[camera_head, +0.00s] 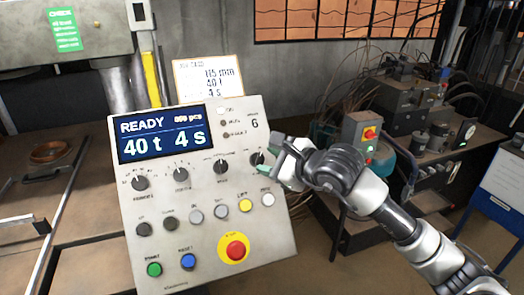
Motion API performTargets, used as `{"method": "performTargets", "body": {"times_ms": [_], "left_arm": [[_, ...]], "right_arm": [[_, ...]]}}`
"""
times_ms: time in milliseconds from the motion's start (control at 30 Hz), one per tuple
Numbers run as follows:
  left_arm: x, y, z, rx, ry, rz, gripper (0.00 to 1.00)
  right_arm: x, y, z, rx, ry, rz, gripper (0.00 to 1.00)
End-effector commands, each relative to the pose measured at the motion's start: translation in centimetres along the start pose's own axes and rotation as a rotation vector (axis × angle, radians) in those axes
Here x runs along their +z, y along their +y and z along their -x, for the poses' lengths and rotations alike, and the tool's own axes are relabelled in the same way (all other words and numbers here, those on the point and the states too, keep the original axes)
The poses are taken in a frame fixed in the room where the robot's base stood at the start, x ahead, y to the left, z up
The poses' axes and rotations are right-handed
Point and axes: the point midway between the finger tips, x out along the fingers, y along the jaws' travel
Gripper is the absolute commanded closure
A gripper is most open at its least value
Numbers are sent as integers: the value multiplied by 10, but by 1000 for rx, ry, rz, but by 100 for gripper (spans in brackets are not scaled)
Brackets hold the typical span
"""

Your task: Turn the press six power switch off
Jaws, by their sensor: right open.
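The press control panel (180,235) is a grey tilted box marked 6. Its display (162,132) is lit and reads READY, 40 t and 4 s. A row of dark rotary knobs runs below it. The rightmost knob (257,158) is right by my right gripper (284,164), which comes in from the right and is open. I cannot tell whether its fingers touch that knob. The labels are too small to tell which one is the power switch. My left gripper is not in view.
A large red emergency button (235,249) on a yellow ring sits low on the panel, among green, blue, yellow and grey buttons. A paper card (208,79) stands behind the panel. Machinery with hoses (410,95) fills the back right. A blue-edged board (502,178) stands far right.

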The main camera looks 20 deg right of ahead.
Motion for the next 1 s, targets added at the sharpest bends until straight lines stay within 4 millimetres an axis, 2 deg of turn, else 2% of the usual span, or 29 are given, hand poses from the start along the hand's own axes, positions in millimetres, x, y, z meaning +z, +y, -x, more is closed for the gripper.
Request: {"method": "performTargets", "body": {"times_ms": [33,200,567,767,1000], "left_arm": [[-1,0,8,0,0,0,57],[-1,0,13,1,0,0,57],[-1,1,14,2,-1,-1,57],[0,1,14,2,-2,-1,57],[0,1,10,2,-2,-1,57]], "right_arm": [[3,-1,-7,3,0,-2,56],[2,0,-25,2,-1,-2,56],[0,1,-31,1,-1,0,56],[0,0,-30,1,-1,-1,86],[-1,0,-30,10,-1,14,87]]}}
